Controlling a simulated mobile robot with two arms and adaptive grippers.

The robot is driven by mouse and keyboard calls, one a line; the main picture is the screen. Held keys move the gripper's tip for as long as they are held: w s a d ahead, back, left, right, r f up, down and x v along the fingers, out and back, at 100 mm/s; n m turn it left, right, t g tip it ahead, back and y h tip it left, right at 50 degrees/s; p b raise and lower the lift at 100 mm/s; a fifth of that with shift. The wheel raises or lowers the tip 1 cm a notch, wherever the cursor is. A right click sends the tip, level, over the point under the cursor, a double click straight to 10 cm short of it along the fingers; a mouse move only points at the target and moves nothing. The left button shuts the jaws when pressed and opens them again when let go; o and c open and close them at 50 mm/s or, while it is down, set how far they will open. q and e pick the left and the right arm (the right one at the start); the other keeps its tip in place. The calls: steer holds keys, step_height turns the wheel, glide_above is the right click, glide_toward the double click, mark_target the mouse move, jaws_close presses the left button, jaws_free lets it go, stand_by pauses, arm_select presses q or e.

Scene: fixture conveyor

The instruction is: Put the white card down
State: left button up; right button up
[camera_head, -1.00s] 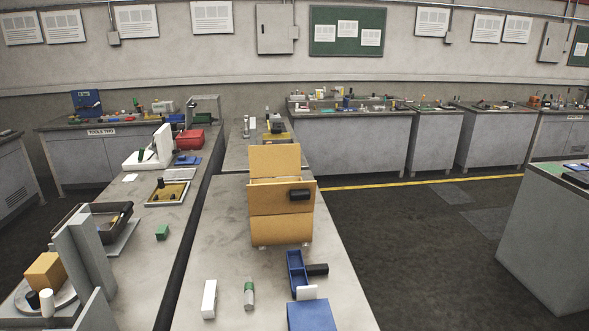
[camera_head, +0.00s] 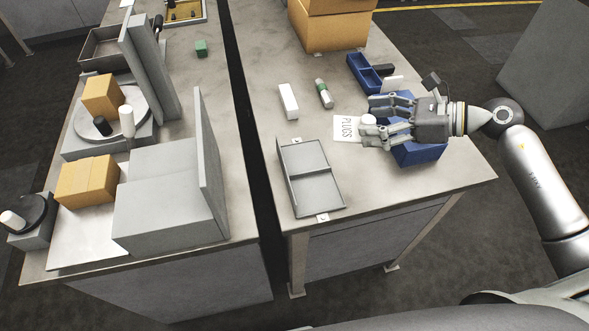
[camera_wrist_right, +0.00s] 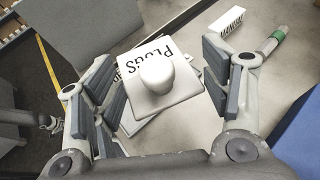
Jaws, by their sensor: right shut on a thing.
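The white card (camera_head: 345,129), printed "PLUGS", sticks out to the left of my right gripper (camera_head: 372,120) in the head view. In the right wrist view the white card (camera_wrist_right: 183,93) carries a rounded white knob and lies between the fingers of my right gripper (camera_wrist_right: 165,85), which is shut on it. Another pale plate edge with dark lettering shows just under it. The card's height above the table is hard to judge. My left gripper is not in view.
A grey two-part tray (camera_head: 312,178) lies left of the gripper. A white block (camera_head: 288,100) and a green-banded tube (camera_head: 324,93) lie beyond it. A blue tray (camera_head: 364,72) and blue box (camera_head: 420,154) are close to the gripper. A dark gap separates the left bench.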

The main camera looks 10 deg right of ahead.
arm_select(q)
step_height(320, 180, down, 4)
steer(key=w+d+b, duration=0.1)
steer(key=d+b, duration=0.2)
arm_select(e)
steer(key=w+d+f+t, duration=0.1)
steer(key=w+d+f, duration=0.15)
steer(key=d, duration=0.35)
steer(key=p, duration=0.6)
glide_above(324, 152)
steer(key=d, duration=0.1)
steer(key=shift+m, duration=0.4)
step_height(324, 152, down, 8)
steer(key=shift+d+f, duration=0.1)
steer(key=shift+d, duration=0.05)
steer(key=shift+w+a+f, duration=0.1)
steer(key=shift+a+f, duration=0.05)
steer(key=shift+a, duration=0.05)
steer(key=f, duration=0.2)
steer(key=f+p, duration=0.1)
steer(key=f, duration=0.1)
steer(key=shift+w+a, duration=0.15)
steer(key=shift+a, duration=0.2)
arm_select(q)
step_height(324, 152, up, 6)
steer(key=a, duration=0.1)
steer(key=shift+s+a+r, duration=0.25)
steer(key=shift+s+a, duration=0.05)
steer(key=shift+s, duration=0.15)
